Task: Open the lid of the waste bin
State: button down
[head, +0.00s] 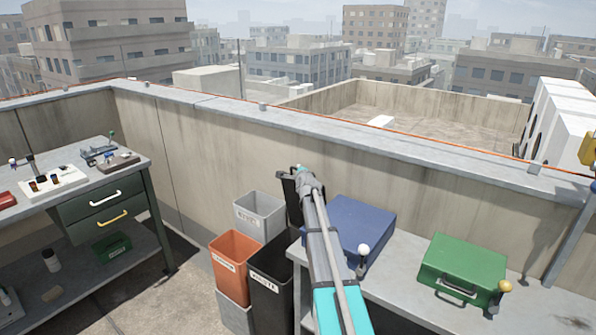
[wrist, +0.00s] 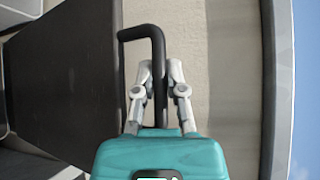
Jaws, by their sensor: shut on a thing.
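The black waste bin (head: 271,290) stands between the orange bin and the bench on the right. Its lid (head: 291,205) is raised and stands steeply above the bin, partly hidden behind my arm. The lid fills the left of the wrist view as a dark panel (wrist: 62,75). A black bent handle (wrist: 158,55) sticks out from the lid's edge. My gripper (wrist: 160,72) has its two fingers on either side of the handle bar and is shut on it. In the head view my gripper (head: 298,172) is near the lid's top, with the contact hard to see.
An orange bin (head: 234,262) and a grey bin (head: 262,212) stand beside the black one. The right bench (head: 402,285) carries a blue case (head: 350,225) and a green case (head: 463,265). The parapet wall (head: 215,150) is close behind.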

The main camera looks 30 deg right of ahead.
jog(key=c, duration=0.7)
grip_release()
jog(key=s+a+f+n+g+y+p, duration=0.25)
jog(key=s+a+n, duration=0.4)
jog(key=a, duration=0.65)
jog(key=s+a+f+n+g+y+p, duration=0.2)
jog(key=s+a+f+n+g+y, duration=0.15)
jog(key=s+a+n, duration=0.6)
jog(key=s+a+n+g+p, duration=0.1)
jog(key=s+a+n+g, duration=0.1)
jog(key=s+a, duration=0.3)
jog(key=s+a+n+g+p, duration=0.2)
jog(key=s+a+n+g, duration=0.1)
jog(key=s, duration=0.8)
jog(key=s+a+n+g+p, duration=0.1)
jog(key=s+a+n+g, duration=0.1)
jog(key=s+a+g, duration=0.2)
jog(key=shift+s+a+f+n+h+p, duration=0.2)
jog(key=shift+s+a, duration=0.65)
jog(key=shift+s, duration=0.3)
jog(key=shift+s+a+f+n+h+p, duration=0.1)
jog(key=shift+s+a+f+h, duration=0.1)
jog(key=shift+s+a, duration=0.8)
jog(key=shift+s+d, duration=0.1)
jog(key=shift+d, duration=0.05)
